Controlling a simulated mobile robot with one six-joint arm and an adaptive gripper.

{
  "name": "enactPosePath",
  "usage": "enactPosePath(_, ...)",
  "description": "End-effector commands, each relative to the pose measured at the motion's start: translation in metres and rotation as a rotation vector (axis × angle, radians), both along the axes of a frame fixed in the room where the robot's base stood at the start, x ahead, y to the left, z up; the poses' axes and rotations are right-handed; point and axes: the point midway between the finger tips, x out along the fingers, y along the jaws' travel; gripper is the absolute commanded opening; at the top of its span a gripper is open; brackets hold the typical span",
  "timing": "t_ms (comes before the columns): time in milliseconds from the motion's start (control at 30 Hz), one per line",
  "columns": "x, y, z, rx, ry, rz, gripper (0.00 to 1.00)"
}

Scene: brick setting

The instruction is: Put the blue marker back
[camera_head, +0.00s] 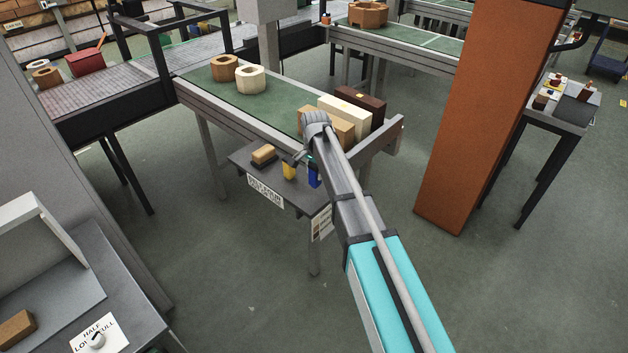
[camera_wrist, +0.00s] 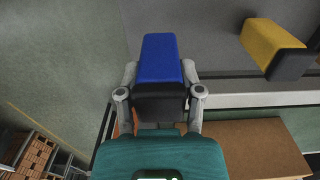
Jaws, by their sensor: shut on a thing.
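The blue marker (camera_wrist: 159,58) is a thick blue block with a black end. My gripper (camera_wrist: 159,76) is shut on it, one finger on each side, near the black end. In the head view the blue marker (camera_head: 314,177) shows just below my gripper (camera_head: 309,160), at the right part of a small dark side table (camera_head: 244,164). I cannot tell whether it touches the table. A yellow marker (camera_wrist: 272,45) with a black end stands apart to its right in the wrist view; in the head view it (camera_head: 289,171) is to the left. My arm hides part of the table.
A wooden block with a dark base (camera_head: 263,154) lies on the side table. Behind it, a green conveyor (camera_head: 210,90) carries tan, cream and dark brown blocks (camera_head: 374,109) close to my gripper. An orange pillar (camera_head: 470,130) stands to the right. The floor between is clear.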

Motion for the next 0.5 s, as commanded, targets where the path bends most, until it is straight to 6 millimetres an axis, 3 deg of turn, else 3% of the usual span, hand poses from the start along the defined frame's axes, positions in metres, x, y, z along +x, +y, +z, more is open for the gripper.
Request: enactPosePath(500, 0.007, 0.003, -0.035, 0.0, 0.0, 0.0, 0.17)
